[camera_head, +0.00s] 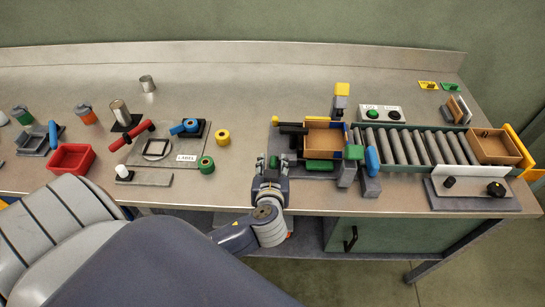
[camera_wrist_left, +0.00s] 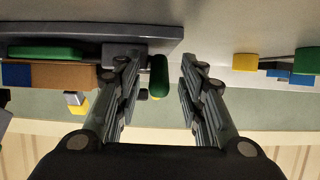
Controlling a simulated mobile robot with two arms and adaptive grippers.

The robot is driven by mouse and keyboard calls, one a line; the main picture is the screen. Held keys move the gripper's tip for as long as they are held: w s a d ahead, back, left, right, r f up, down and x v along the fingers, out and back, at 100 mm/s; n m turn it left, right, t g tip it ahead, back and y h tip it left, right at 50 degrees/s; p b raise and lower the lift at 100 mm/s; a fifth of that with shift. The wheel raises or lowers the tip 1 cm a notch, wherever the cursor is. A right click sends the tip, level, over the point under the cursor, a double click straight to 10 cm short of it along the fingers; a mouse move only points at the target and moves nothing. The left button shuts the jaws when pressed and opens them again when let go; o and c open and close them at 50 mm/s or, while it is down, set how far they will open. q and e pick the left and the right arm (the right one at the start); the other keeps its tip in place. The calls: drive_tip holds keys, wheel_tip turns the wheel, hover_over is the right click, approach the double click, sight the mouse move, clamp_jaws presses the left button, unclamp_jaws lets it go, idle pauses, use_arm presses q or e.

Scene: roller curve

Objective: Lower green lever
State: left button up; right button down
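The green lever (camera_wrist_left: 158,76) shows as an upright rounded handle between the fingers of my left gripper (camera_wrist_left: 158,85) in the left wrist view. It is nearer the left finger, and I cannot tell if they touch. In the head view my left gripper (camera_head: 272,163) is at the front left corner of the grey fixture plate (camera_head: 312,174), where a small green piece of the lever (camera_head: 273,161) shows between the fingertips. The fingers are apart. The lever's base is hidden by the gripper. My right gripper is not in view.
An orange-brown box (camera_head: 324,138) sits in the fixture beside a green block (camera_head: 320,165) and a blue handle (camera_head: 372,160). A roller conveyor (camera_head: 420,146) runs right to another box (camera_head: 494,146).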

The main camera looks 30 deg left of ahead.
use_arm(q)
drive_tip(key=v, duration=1.2)
idle(0.5)
